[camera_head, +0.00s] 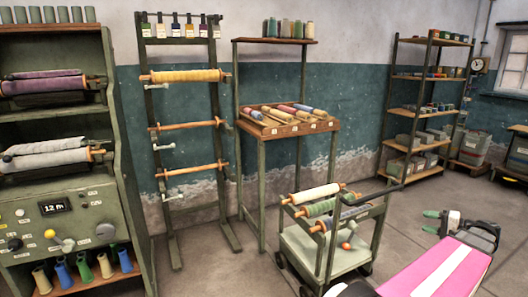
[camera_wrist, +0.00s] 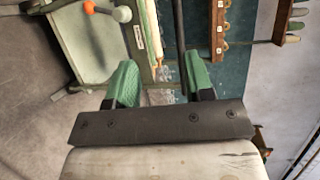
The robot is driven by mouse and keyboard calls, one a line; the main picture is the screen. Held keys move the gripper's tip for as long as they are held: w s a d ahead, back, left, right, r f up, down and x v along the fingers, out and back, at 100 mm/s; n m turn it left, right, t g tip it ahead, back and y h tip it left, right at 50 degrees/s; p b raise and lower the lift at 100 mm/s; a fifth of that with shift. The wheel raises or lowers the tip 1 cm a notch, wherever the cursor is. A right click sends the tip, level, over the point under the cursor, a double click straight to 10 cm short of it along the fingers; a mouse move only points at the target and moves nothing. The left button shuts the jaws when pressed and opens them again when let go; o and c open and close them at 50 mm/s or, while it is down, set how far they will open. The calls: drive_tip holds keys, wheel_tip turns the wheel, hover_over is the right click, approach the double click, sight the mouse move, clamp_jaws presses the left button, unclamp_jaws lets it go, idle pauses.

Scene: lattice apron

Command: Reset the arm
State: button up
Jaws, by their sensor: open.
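My gripper (camera_head: 428,221) is at the right of the head view, at the end of my pink and white arm, to the right of the cart. Its green-tipped fingers are spread apart. In the wrist view the two green fingers (camera_wrist: 161,80) stand wide apart with nothing held between them. The cart and shelving show beyond them, and no contact with anything is visible.
A green cart (camera_head: 312,244) carrying several rolls stands left of my gripper. Behind are a roll rack (camera_head: 219,120), a stand with a sloped tray (camera_head: 268,129) and shelves (camera_head: 402,112). A machine (camera_head: 118,150) with a dial panel stands left. Floor beyond the gripper looks clear.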

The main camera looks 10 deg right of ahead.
drive_tip(key=w+a+f+n+g+h, duration=0.1)
drive_tip(key=w+a+f+g, duration=0.25)
drive_tip(key=a, duration=0.45)
drive_tip(key=w+a+f+n+g+h, duration=0.15)
drive_tip(key=w+a+f, duration=0.25)
drive_tip(key=a, duration=0.4)
drive_tip(key=w+a+f+n+g, duration=0.1)
drive_tip(key=w+a+f+g, duration=0.25)
drive_tip(key=a, duration=0.45)
drive_tip(key=s+a+f+n+g+h, duration=0.1)
drive_tip(key=a+f+n+h, duration=0.2)
drive_tip(key=a, duration=0.9)
drive_tip(key=a+f+n+g+h, duration=0.2)
drive_tip(key=a+f+n+h, duration=0.1)
drive_tip(key=a, duration=0.9)
drive_tip(key=shift+s+a+f+n+h, duration=0.3)
drive_tip(key=shift+f+h, duration=0.45)
drive_tip(key=shift+h, duration=0.4)
